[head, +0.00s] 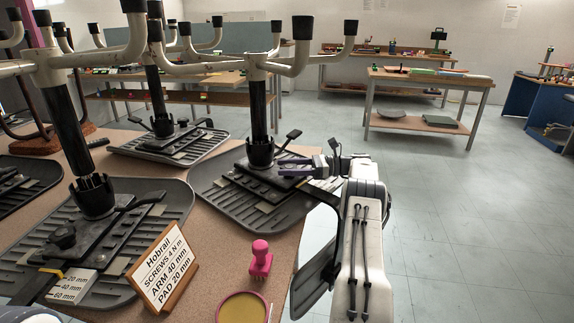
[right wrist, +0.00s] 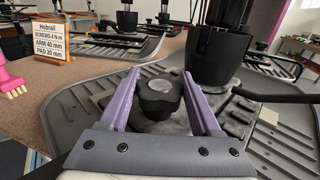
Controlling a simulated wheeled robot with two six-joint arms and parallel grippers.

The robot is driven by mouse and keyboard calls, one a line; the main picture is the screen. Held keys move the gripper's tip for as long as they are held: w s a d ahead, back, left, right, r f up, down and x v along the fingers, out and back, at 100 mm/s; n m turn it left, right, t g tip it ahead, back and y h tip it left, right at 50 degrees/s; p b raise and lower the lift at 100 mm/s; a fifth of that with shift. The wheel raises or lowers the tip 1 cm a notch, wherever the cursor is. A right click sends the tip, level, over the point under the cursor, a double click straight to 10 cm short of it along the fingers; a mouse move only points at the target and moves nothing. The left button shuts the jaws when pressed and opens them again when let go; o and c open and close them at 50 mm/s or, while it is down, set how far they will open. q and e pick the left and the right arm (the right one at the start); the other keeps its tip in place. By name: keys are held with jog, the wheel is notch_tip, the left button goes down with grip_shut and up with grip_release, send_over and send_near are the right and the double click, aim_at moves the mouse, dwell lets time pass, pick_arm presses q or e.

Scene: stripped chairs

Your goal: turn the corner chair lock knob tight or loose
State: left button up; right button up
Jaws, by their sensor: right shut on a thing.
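The corner chair is upside down at the table's right corner, its ribbed grey seat (head: 215,190) lying flat and its black column (head: 258,105) rising to a legged base. My right gripper (head: 296,166) reaches in from the right, low over the chair's underside plate. In the right wrist view its purple fingers (right wrist: 160,95) stand on either side of the black lobed lock knob (right wrist: 160,98), shut on it. The knob has a pale round cap and sits in front of the column socket (right wrist: 215,60). The knob is hidden in the head view. My left gripper is not in view.
Other upturned chairs stand left and behind, one with a seat (head: 120,250) nearby. A sign (head: 160,270), a pink stamp-like object (head: 260,260) and a yellow-topped round dish (head: 243,308) are near the table's front edge. Open floor lies to the right.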

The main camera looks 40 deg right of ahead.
jog(key=shift+f, duration=0.1)
jog(key=o, duration=1.4)
jog(key=shift+r, duration=0.2)
